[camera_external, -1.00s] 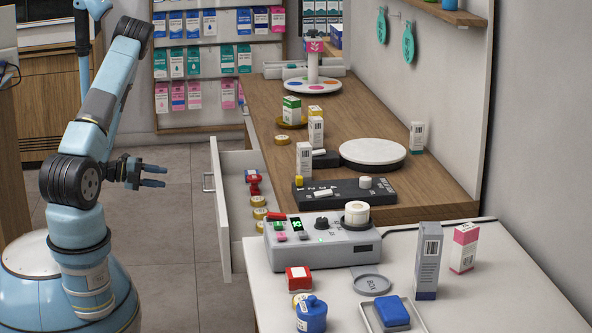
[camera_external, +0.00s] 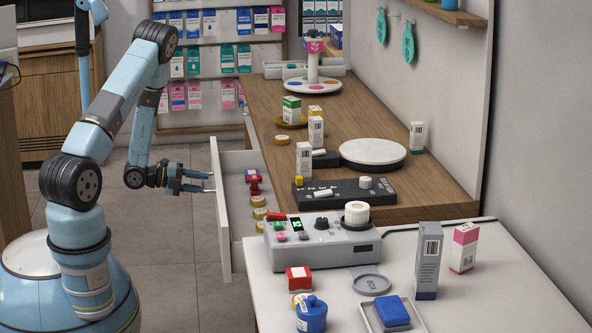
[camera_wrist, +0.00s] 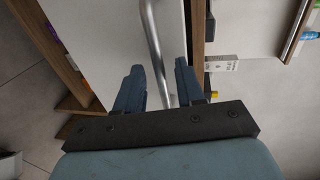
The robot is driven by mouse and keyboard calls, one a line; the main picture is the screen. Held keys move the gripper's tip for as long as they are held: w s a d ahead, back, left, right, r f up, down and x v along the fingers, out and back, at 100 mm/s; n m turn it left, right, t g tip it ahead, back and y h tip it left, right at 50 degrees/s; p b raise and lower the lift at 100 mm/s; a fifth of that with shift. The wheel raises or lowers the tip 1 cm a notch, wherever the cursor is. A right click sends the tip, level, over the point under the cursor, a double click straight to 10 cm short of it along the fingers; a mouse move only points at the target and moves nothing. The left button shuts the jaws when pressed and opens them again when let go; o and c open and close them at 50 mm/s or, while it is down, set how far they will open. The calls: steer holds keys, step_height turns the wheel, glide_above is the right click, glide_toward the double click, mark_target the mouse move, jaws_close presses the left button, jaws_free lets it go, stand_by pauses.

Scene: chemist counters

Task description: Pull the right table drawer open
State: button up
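The white table drawer (camera_external: 222,235) stands pulled partway out from the wooden counter, with several small items inside. Its metal bar handle (camera_external: 208,183) is on the front face. In the wrist view the handle (camera_wrist: 154,40) runs down between the two blue fingers. My gripper (camera_external: 205,183) is at the handle in the external view. In the wrist view my gripper (camera_wrist: 158,82) is open, with one finger on each side of the bar and gaps visible. Whether a finger touches the bar is hard to tell.
A wooden counter (camera_external: 370,188) holds boxes, a round white plate (camera_external: 372,152) and a dark keypad strip. A white table (camera_external: 500,290) with a grey device (camera_external: 325,250) stands in front. The floor (camera_external: 175,235) left of the drawer is clear.

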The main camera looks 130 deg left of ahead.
jaws_close()
stand_by(0.4)
stand_by(0.4)
